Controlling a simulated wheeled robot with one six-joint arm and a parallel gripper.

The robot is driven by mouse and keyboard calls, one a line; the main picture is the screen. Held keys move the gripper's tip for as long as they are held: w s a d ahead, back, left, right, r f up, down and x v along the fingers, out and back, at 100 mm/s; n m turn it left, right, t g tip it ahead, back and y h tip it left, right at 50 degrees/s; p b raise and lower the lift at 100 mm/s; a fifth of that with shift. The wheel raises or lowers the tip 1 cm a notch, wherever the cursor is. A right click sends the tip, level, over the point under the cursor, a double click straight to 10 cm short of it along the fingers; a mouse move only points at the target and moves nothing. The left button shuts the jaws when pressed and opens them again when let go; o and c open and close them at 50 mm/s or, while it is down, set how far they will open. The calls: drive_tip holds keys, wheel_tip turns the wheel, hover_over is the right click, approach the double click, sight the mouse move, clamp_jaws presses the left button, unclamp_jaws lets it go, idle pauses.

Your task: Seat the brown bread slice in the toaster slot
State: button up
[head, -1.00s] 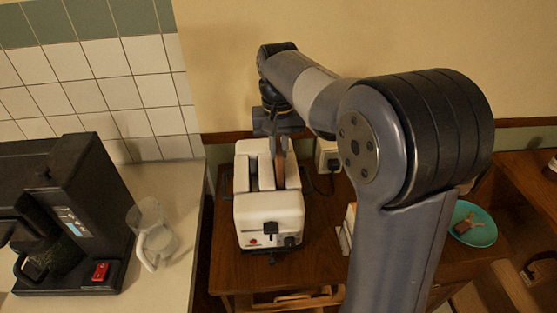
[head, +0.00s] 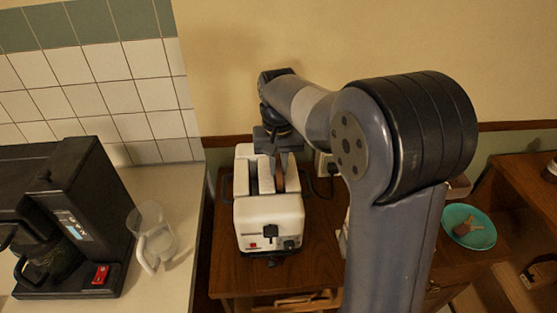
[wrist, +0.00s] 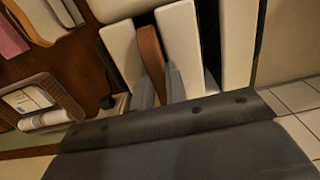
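The white toaster (head: 268,222) stands on the wooden table, with two long slots on top. The brown bread slice (head: 279,180) is upright in the right slot in the head view, mostly sunk, with its upper part showing. In the wrist view the slice (wrist: 150,50) stands between the white slot walls, and the other slot (wrist: 208,60) looks empty. My gripper (head: 281,164) is over the far end of the toaster. In the wrist view its grey fingers (wrist: 160,88) lie on both sides of the slice and appear shut on it. The slice's lower part is hidden.
A pale counter with a black coffee machine (head: 75,220) and a clear jug (head: 152,235) is at left. A teal plate (head: 468,227) with a small brown item lies at right, beyond my arm. The wall is close behind the toaster.

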drive_tip(key=shift+o, duration=0.4)
wheel_tip(320, 180, up, 12)
drive_tip(key=shift+r, duration=0.15)
drive_tip(key=shift+f, duration=4.6)
